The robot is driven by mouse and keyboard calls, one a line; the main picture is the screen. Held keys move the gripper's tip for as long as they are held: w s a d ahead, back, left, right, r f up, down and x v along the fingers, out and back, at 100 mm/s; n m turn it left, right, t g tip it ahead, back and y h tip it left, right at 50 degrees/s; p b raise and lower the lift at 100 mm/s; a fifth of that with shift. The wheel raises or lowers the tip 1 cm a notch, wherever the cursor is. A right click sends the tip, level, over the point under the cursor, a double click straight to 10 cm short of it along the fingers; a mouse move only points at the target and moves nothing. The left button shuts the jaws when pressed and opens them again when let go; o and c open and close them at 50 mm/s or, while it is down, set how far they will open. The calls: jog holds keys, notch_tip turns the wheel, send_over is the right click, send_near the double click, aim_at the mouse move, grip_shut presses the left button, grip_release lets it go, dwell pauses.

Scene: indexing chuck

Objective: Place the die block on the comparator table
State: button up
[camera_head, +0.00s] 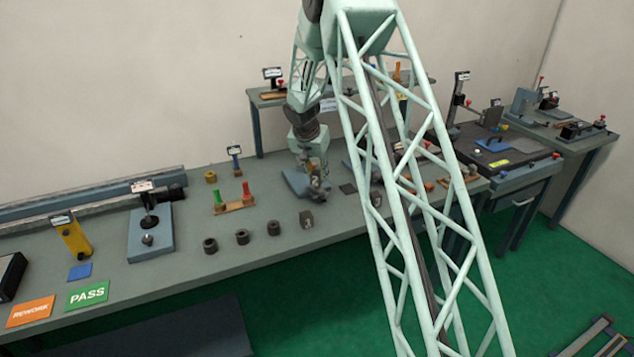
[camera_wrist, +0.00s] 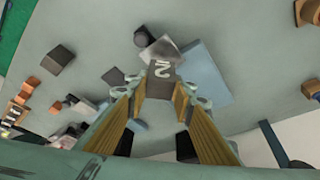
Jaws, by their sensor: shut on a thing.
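My gripper (camera_head: 312,170) is at the middle of the bench, low over a blue-grey base (camera_head: 294,184). It is shut on a dark grey block marked 2, the die block (camera_head: 316,183). In the wrist view the block (camera_wrist: 161,71) sits between the tips of the yellow-brown fingers (camera_wrist: 160,92). Beyond it are a light grey square piece (camera_wrist: 158,51), a dark round part (camera_wrist: 142,36) and the blue-grey base (camera_wrist: 206,72). I cannot tell whether the block touches these. No label names the comparator table, so I cannot tell for certain which fixture it is.
Another dark block (camera_head: 307,219) stands near the bench's front edge, right of several dark rings (camera_head: 242,237). A blue stand (camera_head: 150,232) with a post is at left. My arm hides part of the right bench.

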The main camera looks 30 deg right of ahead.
aim_at(317, 180)
jog(key=shift+f, duration=1.7)
jog(key=shift+f, duration=0.15)
jog(key=o, duration=1.2)
jog(key=shift+r, duration=0.3)
jog(key=shift+v, duration=5.8)
jog(key=shift+a+r, duration=0.1)
